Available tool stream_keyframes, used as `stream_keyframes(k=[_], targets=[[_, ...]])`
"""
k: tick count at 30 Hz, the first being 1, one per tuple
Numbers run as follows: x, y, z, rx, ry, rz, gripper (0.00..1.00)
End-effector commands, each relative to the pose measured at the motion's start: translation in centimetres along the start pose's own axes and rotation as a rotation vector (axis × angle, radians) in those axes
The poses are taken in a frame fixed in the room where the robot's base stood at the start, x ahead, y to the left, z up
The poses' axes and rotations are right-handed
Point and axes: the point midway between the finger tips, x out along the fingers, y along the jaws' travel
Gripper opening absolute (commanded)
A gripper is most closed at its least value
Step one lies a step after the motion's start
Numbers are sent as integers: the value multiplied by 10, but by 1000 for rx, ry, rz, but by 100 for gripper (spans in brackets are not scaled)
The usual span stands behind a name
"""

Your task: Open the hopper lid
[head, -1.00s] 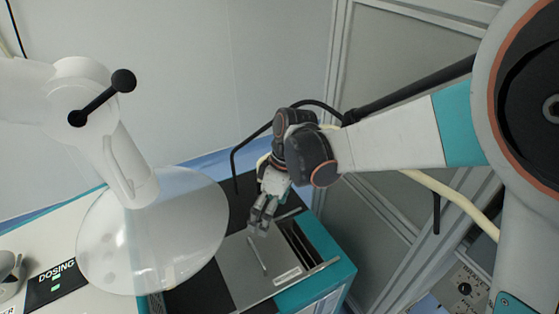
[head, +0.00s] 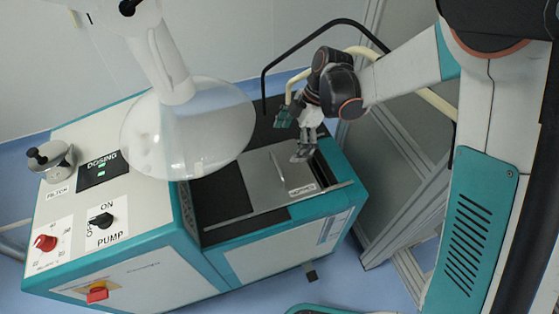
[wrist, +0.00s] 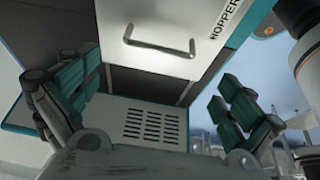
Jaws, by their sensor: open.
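The hopper lid (head: 250,186) is a flat grey plate on top of the teal and white machine. It lies flat, with dark areas on its left and along its right edge. A thin bar handle (head: 277,168) stands on it, beside a HOPPER label. My gripper (head: 292,137) is above the back right part of the lid, with fingers spread and nothing between them. In the wrist view, the lid (wrist: 180,22) and its metal handle (wrist: 158,48) show ahead of my open gripper (wrist: 150,100). The handle is apart from the fingers.
A control panel with a pump knob (head: 101,220) and a red knob (head: 46,243) is further left. A black bent pipe (head: 310,42) and a framed wall panel (head: 410,165) are behind and to the right.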

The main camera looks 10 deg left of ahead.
Motion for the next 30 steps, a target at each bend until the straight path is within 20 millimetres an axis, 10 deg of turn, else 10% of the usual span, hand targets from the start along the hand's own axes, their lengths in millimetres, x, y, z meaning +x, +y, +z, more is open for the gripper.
stream_keyframes(k=[12, 25, 30], targets=[[68, 0, 0, 0, 0, 1, 100], [76, 0, 0, 1, 0, 1, 100], [76, 0, 0, 1, 0, 1, 64]])
